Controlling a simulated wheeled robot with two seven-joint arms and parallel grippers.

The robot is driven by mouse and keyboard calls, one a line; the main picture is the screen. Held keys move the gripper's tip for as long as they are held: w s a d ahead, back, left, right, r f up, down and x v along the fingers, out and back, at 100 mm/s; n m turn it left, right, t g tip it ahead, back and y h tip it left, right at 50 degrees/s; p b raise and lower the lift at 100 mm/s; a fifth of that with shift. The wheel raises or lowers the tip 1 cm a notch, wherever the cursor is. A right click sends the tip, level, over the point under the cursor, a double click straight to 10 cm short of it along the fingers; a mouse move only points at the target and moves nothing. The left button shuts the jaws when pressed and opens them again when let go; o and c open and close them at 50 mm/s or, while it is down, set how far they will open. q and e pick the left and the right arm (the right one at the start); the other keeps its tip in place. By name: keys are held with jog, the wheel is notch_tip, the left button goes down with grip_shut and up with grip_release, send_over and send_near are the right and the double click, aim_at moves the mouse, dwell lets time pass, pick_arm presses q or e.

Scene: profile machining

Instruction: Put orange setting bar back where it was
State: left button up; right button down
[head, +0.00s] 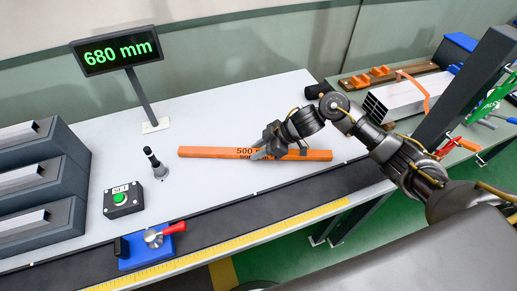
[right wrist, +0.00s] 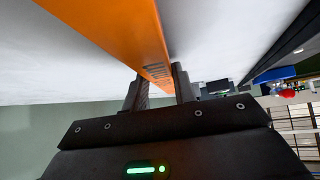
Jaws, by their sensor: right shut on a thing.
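The orange setting bar (head: 215,151), marked 500, lies lengthwise across the white table in the head view, toward its back. My right gripper (head: 262,151) is shut on the bar, right of its middle. In the right wrist view the bar (right wrist: 115,28) passes between the two fingers of the gripper (right wrist: 158,85). I cannot tell whether the bar rests on the table or is held slightly above it. My left gripper is not in view.
A display (head: 117,51) reads 680 mm. A button box (head: 123,199), a black upright handle (head: 154,160) and a blue stop with red lever (head: 152,245) stand left and front. Grey racks (head: 40,180) fill the left. Metal profiles (head: 395,98) lie on the right bench.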

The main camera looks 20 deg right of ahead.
jog(key=c, duration=1.1)
grip_release()
jog(key=b+v, duration=0.1)
jog(key=v, duration=1.1)
jog(key=shift+r, duration=0.1)
